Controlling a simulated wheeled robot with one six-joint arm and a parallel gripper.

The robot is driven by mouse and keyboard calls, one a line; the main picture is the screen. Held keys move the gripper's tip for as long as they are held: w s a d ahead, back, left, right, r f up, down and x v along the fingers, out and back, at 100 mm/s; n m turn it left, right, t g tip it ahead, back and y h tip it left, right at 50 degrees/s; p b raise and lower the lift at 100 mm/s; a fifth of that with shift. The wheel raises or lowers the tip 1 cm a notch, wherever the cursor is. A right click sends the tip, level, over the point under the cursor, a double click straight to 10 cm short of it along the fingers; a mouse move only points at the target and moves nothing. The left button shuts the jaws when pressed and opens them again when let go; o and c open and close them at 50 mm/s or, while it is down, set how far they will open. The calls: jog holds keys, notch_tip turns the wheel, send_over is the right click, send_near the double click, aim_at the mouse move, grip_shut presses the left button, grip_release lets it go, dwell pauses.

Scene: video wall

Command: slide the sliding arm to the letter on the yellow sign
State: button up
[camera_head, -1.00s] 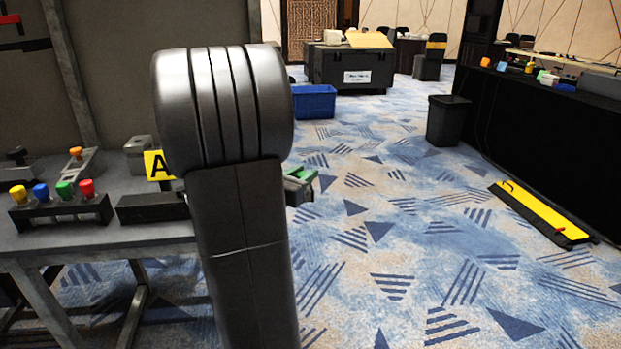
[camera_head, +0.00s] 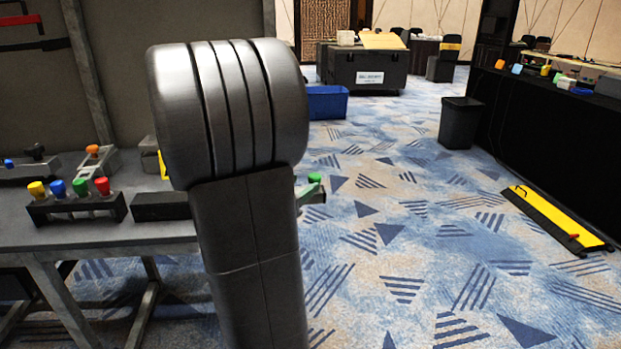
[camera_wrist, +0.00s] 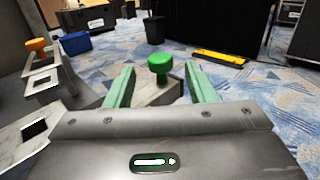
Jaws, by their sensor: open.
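My gripper (camera_wrist: 160,70) is open, with its two green fingers apart in the wrist view. A green knob (camera_wrist: 160,62) on a short stem stands between the fingertips, with a gap on each side. It rises from a grey metal block (camera_wrist: 153,93); I cannot tell for sure whether this is the sliding arm. The knob also shows just right of my arm in the head view (camera_head: 314,178), by a green finger. Only a thin yellow strip of the sign (camera_head: 164,165) shows beside my arm; its letter is hidden.
The grey table (camera_head: 90,236) holds a rack of coloured knobs (camera_head: 75,206) and a grey block with an orange knob (camera_head: 98,160). A blue bin (camera_head: 327,103), a black bin (camera_head: 460,122) and a yellow floor board (camera_head: 555,218) stand farther off. The carpet between is clear.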

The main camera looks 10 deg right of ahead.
aim_at(312, 179)
jog(key=v, duration=0.7)
jog(key=shift+s+a, duration=0.15)
jog(key=shift+s, duration=0.05)
jog(key=x, duration=1.4)
jog(key=shift+s+f+b, duration=0.1)
jog(key=shift+s+b, duration=0.05)
jog(key=shift+b, duration=0.15)
